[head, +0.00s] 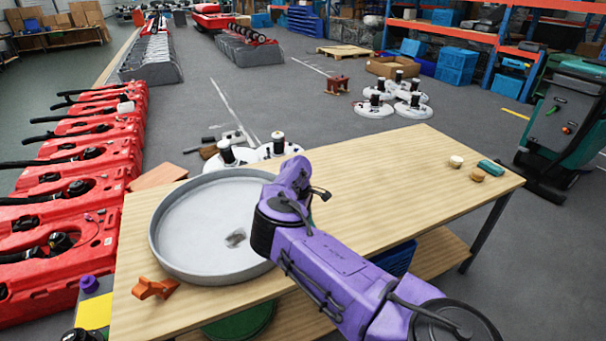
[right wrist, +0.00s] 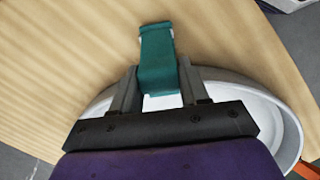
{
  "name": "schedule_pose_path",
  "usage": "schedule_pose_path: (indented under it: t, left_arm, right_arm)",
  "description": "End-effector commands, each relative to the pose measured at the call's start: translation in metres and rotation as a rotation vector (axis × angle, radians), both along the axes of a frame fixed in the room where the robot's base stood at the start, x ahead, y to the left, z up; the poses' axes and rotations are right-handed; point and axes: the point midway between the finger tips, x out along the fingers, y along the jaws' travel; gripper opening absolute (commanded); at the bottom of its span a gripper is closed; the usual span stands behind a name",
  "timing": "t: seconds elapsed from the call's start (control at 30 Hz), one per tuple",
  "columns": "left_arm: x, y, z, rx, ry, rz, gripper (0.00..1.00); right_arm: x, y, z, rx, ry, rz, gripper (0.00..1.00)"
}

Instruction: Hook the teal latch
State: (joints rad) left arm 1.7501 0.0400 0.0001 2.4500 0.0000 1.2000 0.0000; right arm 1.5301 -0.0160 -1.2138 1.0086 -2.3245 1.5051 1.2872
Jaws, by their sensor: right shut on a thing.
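The teal latch (right wrist: 158,52) is a teal, strap-like piece between the fingers of my right gripper (right wrist: 158,92) in the right wrist view. The gripper is shut on its near end, and its far end points away over the wooden tabletop. The rim of the round grey tray lies below and behind the fingers. In the head view my purple right arm reaches over the tray's right edge and hides the gripper and the held piece. Whether the latch touches anything cannot be told. My left gripper is not in view.
The wooden table (head: 400,180) carries the round grey tray (head: 190,222), an orange piece (head: 154,289), a teal block (head: 491,167) and two small round pieces (head: 456,161). The table's middle right is clear. Red machine bodies (head: 85,190) line the left.

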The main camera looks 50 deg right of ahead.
Motion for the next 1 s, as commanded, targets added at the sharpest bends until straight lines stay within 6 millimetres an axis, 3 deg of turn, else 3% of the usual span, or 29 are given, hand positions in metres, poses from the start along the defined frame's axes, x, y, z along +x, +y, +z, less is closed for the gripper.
schedule_pose_path:
  t: [0.13, 0.17, 0.2, 0.57, 1.0]
  left_arm:
    - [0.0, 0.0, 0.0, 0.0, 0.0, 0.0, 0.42]
    - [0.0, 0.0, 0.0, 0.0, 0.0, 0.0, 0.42]
    - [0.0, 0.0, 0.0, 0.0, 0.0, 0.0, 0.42]
    - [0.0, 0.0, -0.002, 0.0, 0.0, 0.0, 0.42]
    - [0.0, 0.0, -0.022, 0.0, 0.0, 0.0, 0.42]
  right_arm:
    - [0.001, 0.0, 0.001, 0.001, -0.003, 0.0, 0.0]
    - [0.001, 0.0, 0.001, 0.001, -0.003, 0.0, 0.51]
    - [0.001, 0.0, 0.001, 0.001, -0.003, 0.0, 0.64]
    - [0.002, 0.001, 0.005, 0.001, -0.004, 0.0, 0.66]
    - [0.014, 0.007, 0.094, 0.0, -0.004, 0.001, 0.66]
